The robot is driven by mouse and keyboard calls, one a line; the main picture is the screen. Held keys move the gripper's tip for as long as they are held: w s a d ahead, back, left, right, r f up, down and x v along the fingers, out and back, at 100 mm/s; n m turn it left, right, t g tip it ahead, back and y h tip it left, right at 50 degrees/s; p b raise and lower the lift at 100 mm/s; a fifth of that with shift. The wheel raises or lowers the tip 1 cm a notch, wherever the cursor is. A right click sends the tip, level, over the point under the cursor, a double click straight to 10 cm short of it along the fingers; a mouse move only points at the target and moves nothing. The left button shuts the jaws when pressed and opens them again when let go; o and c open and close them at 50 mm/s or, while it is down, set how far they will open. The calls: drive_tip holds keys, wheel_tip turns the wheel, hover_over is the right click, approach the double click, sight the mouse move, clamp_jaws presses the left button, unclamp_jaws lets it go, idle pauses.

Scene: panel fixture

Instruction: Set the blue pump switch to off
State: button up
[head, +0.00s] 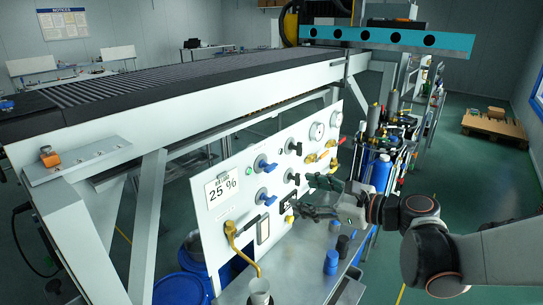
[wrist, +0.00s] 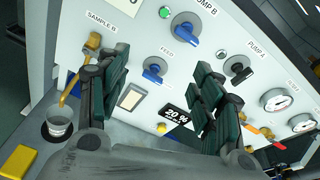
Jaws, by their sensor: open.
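A blue switch (wrist: 186,30) sits on a round grey plate beside the PUMP B label in the wrist view. It also shows on the panel in the head view (head: 265,165). Its handle is tilted in the wrist view; its setting marks are too small to read. A second blue switch (wrist: 154,70) sits below the FEED label, and also shows in the head view (head: 267,198). My gripper (wrist: 148,70) is open and empty, with its dark fingers apart in front of the lower panel. In the head view, my gripper (head: 306,198) is right of both blue switches.
A black switch (wrist: 238,68) is beside the PUMP A label. A display (wrist: 175,118) reads 20 %, and a sign (head: 222,188) reads 25 %. A yellow tap (wrist: 74,75) hangs over a cup (wrist: 58,127). Gauges (wrist: 275,100) and yellow-handled valves (head: 325,152) are at the right.

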sight(274, 168)
drive_tip(key=w+a+m, duration=0.1)
drive_tip(key=w+a, duration=0.2)
drive_tip(key=w+a+m+t+y+b, duration=0.1)
drive_tip(key=w+a, duration=0.2)
drive_tip(key=w, duration=0.1)
drive_tip(key=w+a+r+m+y+b, duration=0.1)
drive_tip(key=w+a+m, duration=0.1)
drive_tip(key=w+a, duration=0.1)
drive_tip(key=shift+w+a+r, duration=0.1)
drive_tip(key=shift+w, duration=0.45)
drive_tip(key=c, duration=1.1)
